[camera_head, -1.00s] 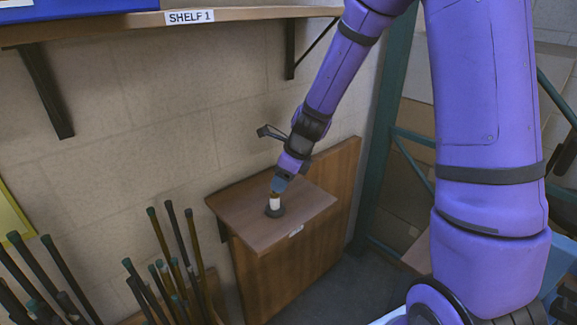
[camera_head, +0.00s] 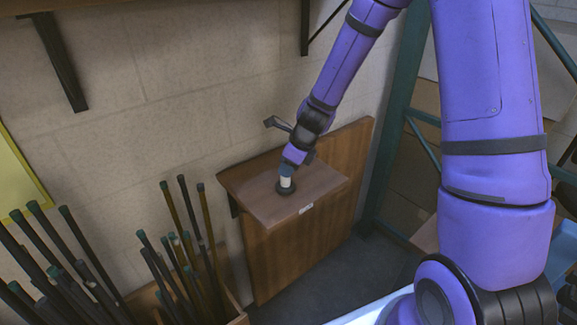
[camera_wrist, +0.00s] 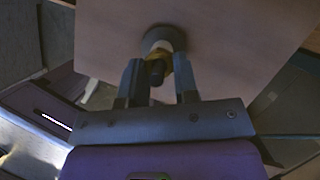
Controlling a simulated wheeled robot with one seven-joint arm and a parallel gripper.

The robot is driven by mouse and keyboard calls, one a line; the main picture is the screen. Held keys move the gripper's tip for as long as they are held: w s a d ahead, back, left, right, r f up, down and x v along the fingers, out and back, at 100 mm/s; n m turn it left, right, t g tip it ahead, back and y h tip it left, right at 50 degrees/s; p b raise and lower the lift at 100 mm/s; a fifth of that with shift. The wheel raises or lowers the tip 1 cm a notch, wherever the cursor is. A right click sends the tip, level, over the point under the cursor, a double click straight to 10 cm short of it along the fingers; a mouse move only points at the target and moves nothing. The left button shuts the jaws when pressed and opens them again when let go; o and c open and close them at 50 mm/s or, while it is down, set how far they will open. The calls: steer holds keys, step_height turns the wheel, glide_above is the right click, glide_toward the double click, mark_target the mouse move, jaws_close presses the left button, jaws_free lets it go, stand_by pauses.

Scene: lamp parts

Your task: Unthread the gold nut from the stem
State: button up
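The gold nut (camera_wrist: 180,64) shows in the wrist view, around the dark stem end (camera_wrist: 157,72). A white section (camera_wrist: 165,36) of the stem lies beyond it, with a dark round base against the wooden board. In the head view the white stem (camera_head: 286,183) stands upright on the small wooden shelf (camera_head: 322,183); the nut is hidden there. My gripper (camera_wrist: 159,68) has its two fingers apart, one on each side of the nut and stem end. I cannot tell whether the fingers touch the nut. In the head view my gripper (camera_head: 287,168) is right above the white stem.
Several dark rods with green ends (camera_head: 185,240) stand in a wooden bin at the lower left, with more rods (camera_head: 60,265) further left. A block wall (camera_head: 190,80) is behind the shelf. A green metal frame (camera_head: 398,130) stands to the right.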

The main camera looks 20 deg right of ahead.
steer(key=shift+o, duration=1.4)
jaws_close()
steer(key=n, duration=0.2)
steer(key=n+g+y, duration=0.1)
steer(key=n, duration=0.1)
steer(key=shift+w+d, duration=0.1)
steer(key=shift+w, duration=0.15)
steer(key=n+g, duration=0.1)
steer(key=n, duration=0.2)
steer(key=shift+w+n+g, duration=0.15)
steer(key=shift+n+g, duration=0.45)
steer(key=shift+n, duration=0.4)
steer(key=n+g, duration=0.1)
steer(key=n, duration=0.3)
steer(key=shift+w+r+n+g, duration=0.1)
steer(key=shift+w+n+g, duration=0.05)
steer(key=shift+n+g, duration=0.25)
